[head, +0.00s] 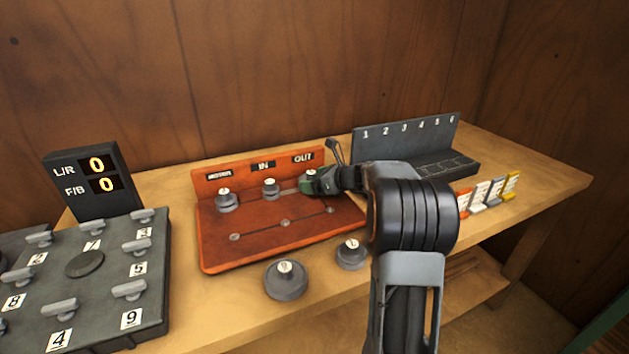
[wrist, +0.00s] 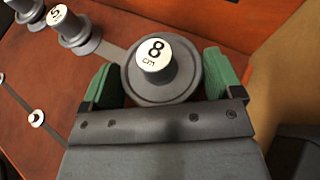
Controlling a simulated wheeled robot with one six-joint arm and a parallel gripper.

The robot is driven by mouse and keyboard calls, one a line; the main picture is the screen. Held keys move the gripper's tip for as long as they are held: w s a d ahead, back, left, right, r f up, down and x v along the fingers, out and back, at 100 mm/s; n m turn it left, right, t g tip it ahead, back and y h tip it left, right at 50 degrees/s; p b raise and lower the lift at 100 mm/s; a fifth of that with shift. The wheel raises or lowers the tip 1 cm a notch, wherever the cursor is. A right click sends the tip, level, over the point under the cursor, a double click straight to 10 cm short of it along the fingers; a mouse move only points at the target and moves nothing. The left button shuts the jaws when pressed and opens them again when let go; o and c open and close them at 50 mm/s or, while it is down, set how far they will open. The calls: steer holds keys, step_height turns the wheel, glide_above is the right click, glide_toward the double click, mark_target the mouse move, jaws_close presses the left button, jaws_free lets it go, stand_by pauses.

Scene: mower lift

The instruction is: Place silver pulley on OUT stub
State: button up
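The silver-grey pulley marked "8 cm" (wrist: 160,85) sits between the two green finger pads of my gripper (wrist: 165,85). Both pads appear to touch its rim, one on each side. In the head view this pulley (head: 310,176) is at the OUT place of the red-brown board (head: 225,252), just below the OUT label (head: 303,157). My gripper (head: 325,183) reaches it from the right. The OUT stub itself is hidden under the pulley, so I cannot tell whether the pulley is fully seated.
Grey pulleys stand below the IN label (head: 270,188) and at the board's left (head: 227,200). Two loose pulleys (head: 285,280) (head: 352,253) lie on the table in front. A numbered dark rack (head: 390,150) stands behind. A numbered panel (head: 85,290) and display (head: 88,180) are left.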

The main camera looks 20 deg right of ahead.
steer(key=shift+o, duration=1.1)
steer(key=shift+r, duration=0.2)
steer(key=p+v, duration=0.1)
steer(key=v, duration=1.1)
